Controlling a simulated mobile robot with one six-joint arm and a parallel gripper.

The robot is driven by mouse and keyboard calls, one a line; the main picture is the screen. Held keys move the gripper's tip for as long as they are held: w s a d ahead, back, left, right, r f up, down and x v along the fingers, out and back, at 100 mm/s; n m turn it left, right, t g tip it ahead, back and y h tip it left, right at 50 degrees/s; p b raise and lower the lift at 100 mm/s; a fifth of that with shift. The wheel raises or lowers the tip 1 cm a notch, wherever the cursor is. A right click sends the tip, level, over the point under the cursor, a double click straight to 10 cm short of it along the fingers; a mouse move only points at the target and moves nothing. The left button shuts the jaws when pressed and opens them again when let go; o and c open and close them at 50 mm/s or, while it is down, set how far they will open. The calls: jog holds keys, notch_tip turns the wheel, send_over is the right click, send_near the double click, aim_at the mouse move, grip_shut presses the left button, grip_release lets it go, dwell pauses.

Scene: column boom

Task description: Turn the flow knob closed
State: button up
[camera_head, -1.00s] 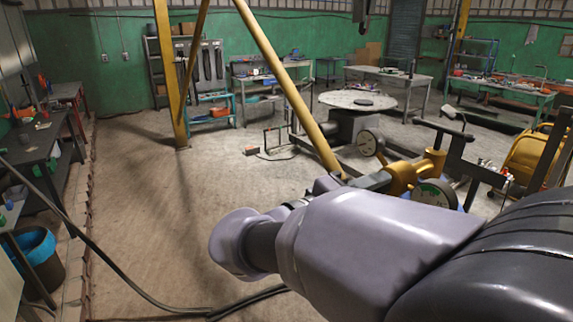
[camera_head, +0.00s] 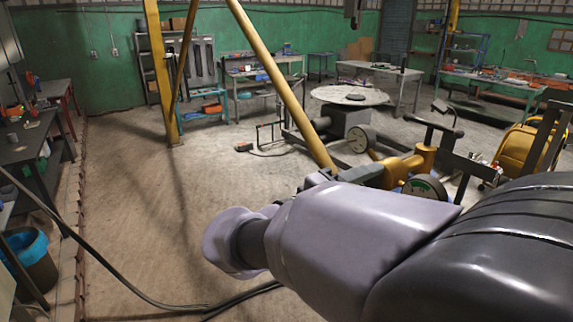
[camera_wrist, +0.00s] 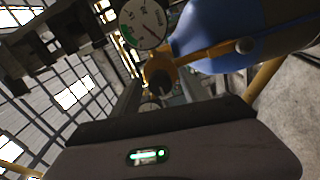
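A yellow valve body (camera_head: 408,166) with a black T-shaped handle (camera_head: 436,126) on top stands beyond my arm in the head view. A white-faced gauge (camera_head: 362,139) is on its left and a second gauge (camera_head: 425,188) is low in front. My gripper (camera_wrist: 158,92) shows two grey fingers spread apart, pointing toward this fitting. I cannot tell whether they touch it.
A blue rounded tank (camera_wrist: 235,35) is close by at the upper right of the wrist view. A slanted yellow pole (camera_head: 280,85) stands behind my arm. A round-topped table (camera_head: 345,96) is farther back. Open floor lies at left, with a dark cable (camera_head: 120,275) across it.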

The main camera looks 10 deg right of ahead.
jog(key=p+v, duration=0.4)
jog(key=v, duration=1.3)
jog(key=shift+a, duration=0.2)
jog(key=shift+s+d, duration=0.1)
